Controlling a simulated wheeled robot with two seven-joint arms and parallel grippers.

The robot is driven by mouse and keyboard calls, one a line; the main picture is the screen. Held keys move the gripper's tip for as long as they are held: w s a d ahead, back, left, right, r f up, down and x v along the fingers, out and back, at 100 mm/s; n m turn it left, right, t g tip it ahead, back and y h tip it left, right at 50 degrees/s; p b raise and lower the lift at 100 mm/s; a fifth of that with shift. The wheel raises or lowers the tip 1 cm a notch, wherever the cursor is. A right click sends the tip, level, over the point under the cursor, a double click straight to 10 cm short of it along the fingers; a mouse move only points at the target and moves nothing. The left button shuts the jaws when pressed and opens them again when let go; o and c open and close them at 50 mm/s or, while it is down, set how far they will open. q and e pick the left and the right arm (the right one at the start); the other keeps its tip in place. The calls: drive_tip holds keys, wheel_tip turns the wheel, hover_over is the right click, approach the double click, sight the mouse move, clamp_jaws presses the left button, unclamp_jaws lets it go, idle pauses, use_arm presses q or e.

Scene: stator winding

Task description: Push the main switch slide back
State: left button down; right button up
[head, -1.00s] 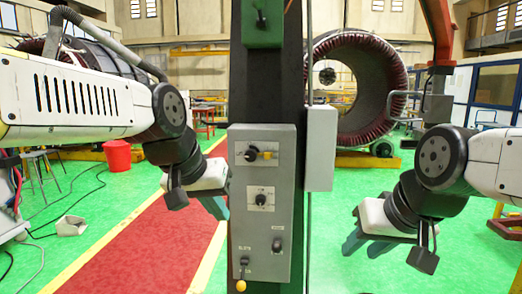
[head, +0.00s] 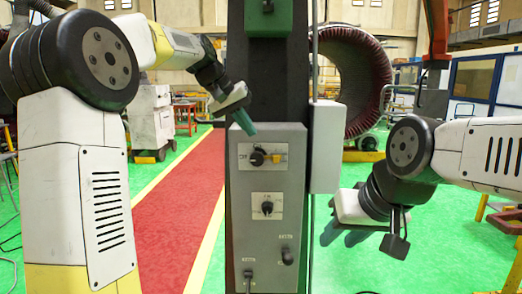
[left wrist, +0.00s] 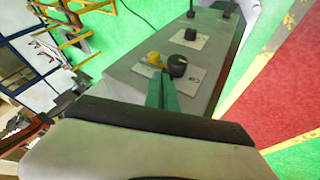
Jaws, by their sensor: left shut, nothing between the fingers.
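The grey control box (head: 240,215) is fixed to a dark column. Its top plate carries a black knob (head: 257,157) and a small yellow slide (head: 277,157) just right of it. In the left wrist view the yellow slide (left wrist: 154,59) and black knob (left wrist: 177,65) lie just beyond the fingertips. My left gripper (head: 248,130) is shut and empty, its green fingers pointing down at the box's top edge, above the knob. The fingers also show in the left wrist view (left wrist: 162,84); contact cannot be told. My right gripper (head: 340,235) hangs right of the box, fingers apart and empty.
A second knob (head: 267,207) and two small levers sit lower on the box. A plain grey box (head: 326,147) is on the column's right side, and a green box (head: 268,20) is above. A large stator ring (head: 378,85) stands behind.

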sight(275, 155)
use_arm(q)
drive_tip(key=x, duration=1)
drive_tip(key=shift+d, duration=0.1)
idle(0.3)
drive_tip(key=shift+d, duration=1.05)
